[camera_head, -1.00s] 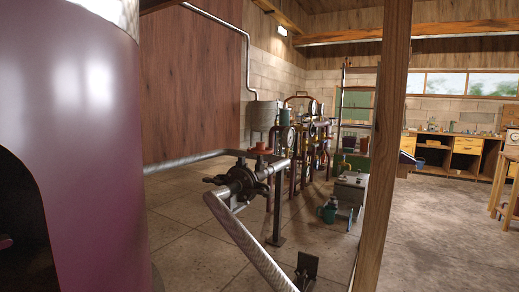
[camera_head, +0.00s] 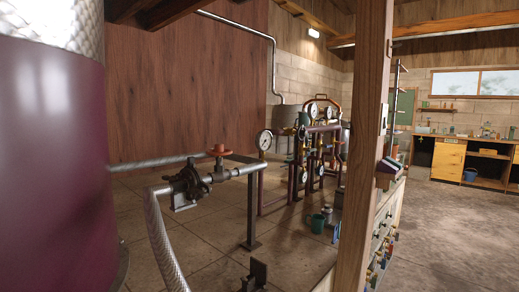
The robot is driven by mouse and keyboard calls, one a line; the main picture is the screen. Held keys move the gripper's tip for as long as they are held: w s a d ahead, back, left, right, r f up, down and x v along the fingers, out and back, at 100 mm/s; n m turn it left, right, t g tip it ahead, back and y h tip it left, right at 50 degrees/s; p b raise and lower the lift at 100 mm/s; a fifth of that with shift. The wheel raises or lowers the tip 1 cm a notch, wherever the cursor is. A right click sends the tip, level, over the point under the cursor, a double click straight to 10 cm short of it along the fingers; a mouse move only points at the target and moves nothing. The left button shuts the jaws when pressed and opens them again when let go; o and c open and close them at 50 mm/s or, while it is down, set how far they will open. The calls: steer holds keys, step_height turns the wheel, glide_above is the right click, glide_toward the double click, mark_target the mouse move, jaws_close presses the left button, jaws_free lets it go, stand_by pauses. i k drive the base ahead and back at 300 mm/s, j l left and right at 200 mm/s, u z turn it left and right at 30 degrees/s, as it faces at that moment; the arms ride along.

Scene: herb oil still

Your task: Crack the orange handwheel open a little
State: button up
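A small orange-red handwheel (camera_head: 220,150) sits on top of a valve on a grey pipe, left of centre and at middle distance. It lies flat, and how far it is turned cannot be told. Beside it on the left is a dark pump-like fitting (camera_head: 187,184) with a ribbed hose (camera_head: 165,240) running down from it. My gripper is not in view, so its relation to the handwheel does not show.
A big purple vessel (camera_head: 50,150) fills the left. A wooden post (camera_head: 362,150) stands right of centre. A dark bracket (camera_head: 256,274) is low in front. Open floor (camera_head: 450,225) lies at the right.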

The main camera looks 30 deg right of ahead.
mark_target(219, 151)
steer(key=l, duration=1.35)
steer(key=l+u, duration=0.15)
steer(key=l, duration=1.2)
steer(key=i+l, duration=0.15)
steer(key=l, duration=0.15)
steer(key=i+l, duration=0.2)
steer(key=l, duration=0.15)
steer(key=i+l, duration=0.15)
steer(key=l, duration=0.15)
steer(key=i+l, duration=0.2)
steer(key=i+l+u, duration=0.1)
steer(key=i+l, duration=0.2)
steer(key=i, duration=0.2)
